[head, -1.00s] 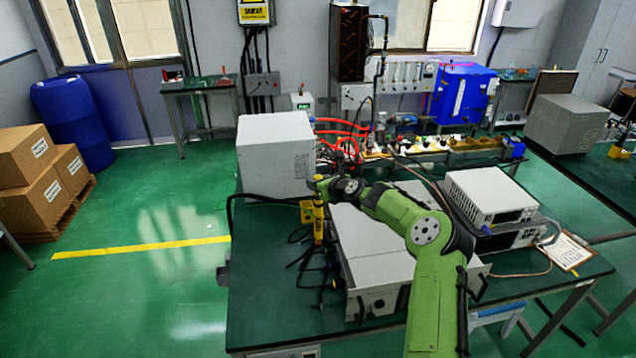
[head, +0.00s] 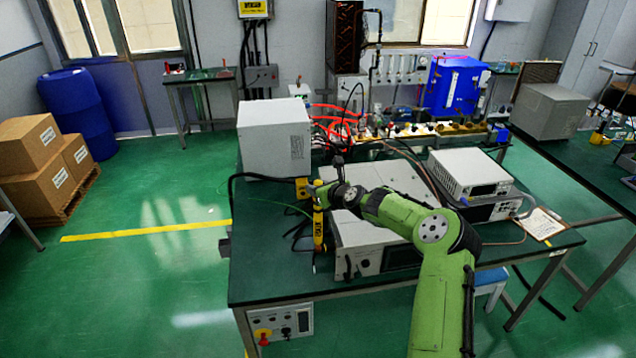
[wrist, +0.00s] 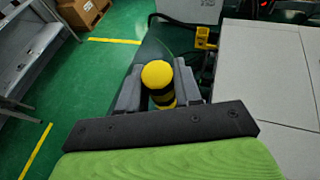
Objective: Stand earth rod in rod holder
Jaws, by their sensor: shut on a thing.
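The earth rod (head: 319,232) is a yellow stick with black bands. It is upright in the head view, over the left part of the green bench. My gripper (head: 322,192) is shut on its upper part. In the wrist view the rod's yellow top (wrist: 157,74) sits between the two grey fingers of my gripper (wrist: 158,90). The rod's lower end is hard to make out, and I cannot tell whether it touches anything. A small yellow piece (head: 302,188) stands on the bench behind the rod and also shows in the wrist view (wrist: 205,38); it may be the rod holder.
A grey-white case (head: 375,235) lies right of the rod, partly behind my arm. A white cabinet (head: 274,140) stands behind. Black cables and a thin green wire (head: 268,203) lie near the rod. The bench's left edge is close.

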